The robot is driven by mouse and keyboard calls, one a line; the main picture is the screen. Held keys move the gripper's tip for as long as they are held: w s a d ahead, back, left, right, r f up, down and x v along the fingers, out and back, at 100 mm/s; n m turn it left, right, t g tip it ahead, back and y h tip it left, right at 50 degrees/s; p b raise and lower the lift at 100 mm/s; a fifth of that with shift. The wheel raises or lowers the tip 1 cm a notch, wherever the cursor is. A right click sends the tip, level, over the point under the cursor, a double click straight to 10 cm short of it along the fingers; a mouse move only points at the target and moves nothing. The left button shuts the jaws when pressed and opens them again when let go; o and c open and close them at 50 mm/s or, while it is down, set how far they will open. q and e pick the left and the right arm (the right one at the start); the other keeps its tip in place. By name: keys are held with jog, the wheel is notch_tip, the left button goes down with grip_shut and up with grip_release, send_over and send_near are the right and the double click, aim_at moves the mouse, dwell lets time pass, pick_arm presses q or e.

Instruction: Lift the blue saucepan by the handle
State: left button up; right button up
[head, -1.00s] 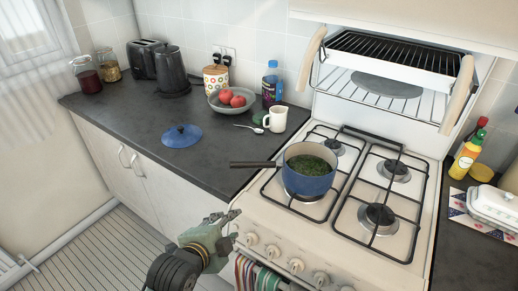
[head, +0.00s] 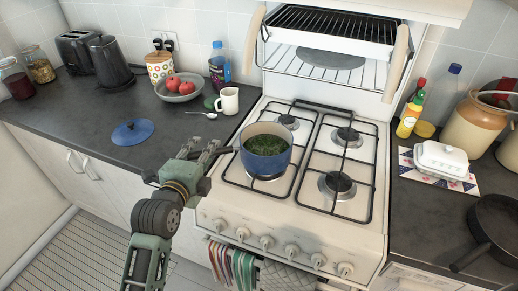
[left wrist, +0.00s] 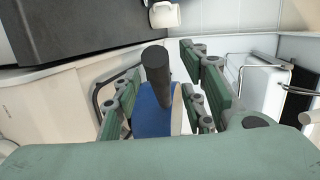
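The blue saucepan (head: 266,146) stands upright on the front left burner of the white stove, with dark green contents inside. Its dark handle points left and is mostly hidden behind my left gripper (head: 204,152) in the head view. In the left wrist view the dark handle (left wrist: 156,72) stands between the spread green fingers of my left gripper (left wrist: 162,82), with the blue pan side (left wrist: 150,120) beyond. The fingers are open, with gaps visible beside the handle. My right gripper is not in view.
A blue lid (head: 133,132) lies on the dark left counter, with a white mug (head: 228,101) and a fruit bowl (head: 180,91) behind. The grill pan (head: 335,49) is above the burners. Towels (head: 232,265) hang at the stove front. The other burners are bare.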

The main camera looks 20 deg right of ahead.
pick_arm(q)
jog(key=shift+w+d+f, duration=0.1)
jog(key=shift+w, duration=0.15)
jog(key=shift+c, duration=0.4)
jog(key=shift+s, duration=0.1)
jog(key=shift+c, duration=0.9)
grip_shut()
jog(key=shift+r, duration=0.3)
